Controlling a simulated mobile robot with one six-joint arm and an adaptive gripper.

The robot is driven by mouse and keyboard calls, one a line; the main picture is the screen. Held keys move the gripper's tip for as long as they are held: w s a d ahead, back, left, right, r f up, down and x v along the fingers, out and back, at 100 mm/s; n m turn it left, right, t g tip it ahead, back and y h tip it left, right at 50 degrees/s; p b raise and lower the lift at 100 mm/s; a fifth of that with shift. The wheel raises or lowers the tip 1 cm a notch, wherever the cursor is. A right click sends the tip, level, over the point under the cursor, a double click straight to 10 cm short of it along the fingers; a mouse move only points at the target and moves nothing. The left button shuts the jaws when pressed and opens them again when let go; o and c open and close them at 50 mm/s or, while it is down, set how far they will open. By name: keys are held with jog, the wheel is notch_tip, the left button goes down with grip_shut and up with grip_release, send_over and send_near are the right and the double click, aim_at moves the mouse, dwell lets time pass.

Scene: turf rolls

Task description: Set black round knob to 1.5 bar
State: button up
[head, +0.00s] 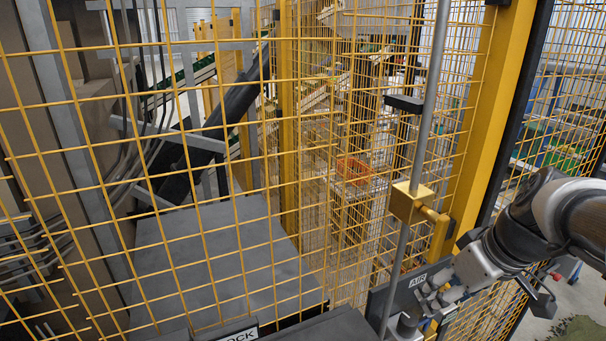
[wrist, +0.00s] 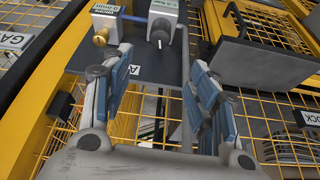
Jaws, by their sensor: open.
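The black round knob (wrist: 160,32) is at the top of the wrist view, on the front of a grey box (wrist: 165,8) on a dark panel (wrist: 150,68). A short white mark shows on it, pointing down in the picture. The printed lettering is too small to read, so I cannot tell the setting. My gripper (wrist: 156,58) is open, its fingers apart on either side below the knob, with nothing between them but the panel. In the head view my gripper (head: 428,303) is close to the panel marked AIR (head: 408,284), and partly hides it.
A brass-coloured knob (wrist: 101,38) sits left of the black knob, close to the left finger. A yellow mesh fence (head: 230,160) stands behind the panel. A vertical grey pole (head: 425,130) with a yellow block (head: 411,202) rises near my arm.

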aim_at(410, 318)
jog(key=b+x, duration=0.8)
jog(key=x, duration=0.8)
jog(key=shift+f+b, duration=0.4)
jog(key=c, duration=1.1)
